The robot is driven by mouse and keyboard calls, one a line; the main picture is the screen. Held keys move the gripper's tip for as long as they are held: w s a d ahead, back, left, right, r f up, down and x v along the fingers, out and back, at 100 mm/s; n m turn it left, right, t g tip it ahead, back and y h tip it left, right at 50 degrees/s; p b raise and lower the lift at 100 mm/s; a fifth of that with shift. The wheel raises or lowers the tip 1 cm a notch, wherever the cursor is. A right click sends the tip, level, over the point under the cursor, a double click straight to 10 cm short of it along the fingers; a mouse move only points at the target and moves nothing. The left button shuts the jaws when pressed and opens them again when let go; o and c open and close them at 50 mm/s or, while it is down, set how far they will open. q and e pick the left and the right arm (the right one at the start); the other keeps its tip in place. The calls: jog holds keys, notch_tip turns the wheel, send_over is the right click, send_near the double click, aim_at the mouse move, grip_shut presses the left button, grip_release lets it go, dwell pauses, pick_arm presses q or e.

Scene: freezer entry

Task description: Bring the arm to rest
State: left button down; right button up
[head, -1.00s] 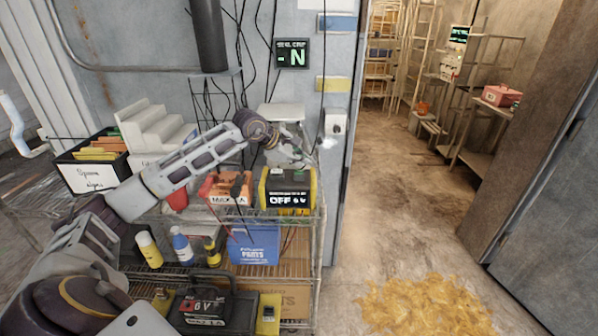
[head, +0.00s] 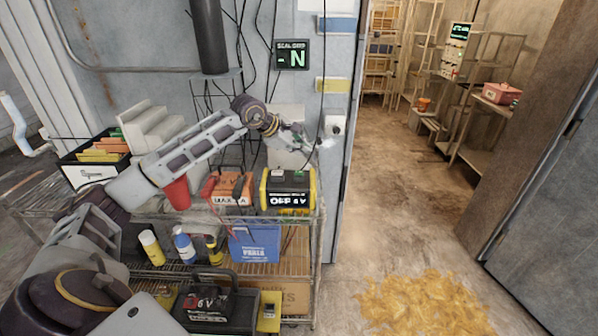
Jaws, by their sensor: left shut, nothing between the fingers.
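My left arm comes in from the lower left and reaches up across the wire cart. My left gripper (head: 312,146) is shut and empty, in front of the wall beside the doorway, near a small white wall box (head: 335,126). I cannot tell whether it touches the box. It is above and a little right of the black and yellow power unit (head: 288,190) on the cart's top shelf. My right gripper is not in view.
The wire cart (head: 190,268) holds an orange battery box (head: 230,188), a red cup (head: 177,194), a blue parts bin (head: 254,243) and bottles. Cables hang on the wall. The doorway floor (head: 400,200) is open, with a yellowish patch (head: 425,303) in front.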

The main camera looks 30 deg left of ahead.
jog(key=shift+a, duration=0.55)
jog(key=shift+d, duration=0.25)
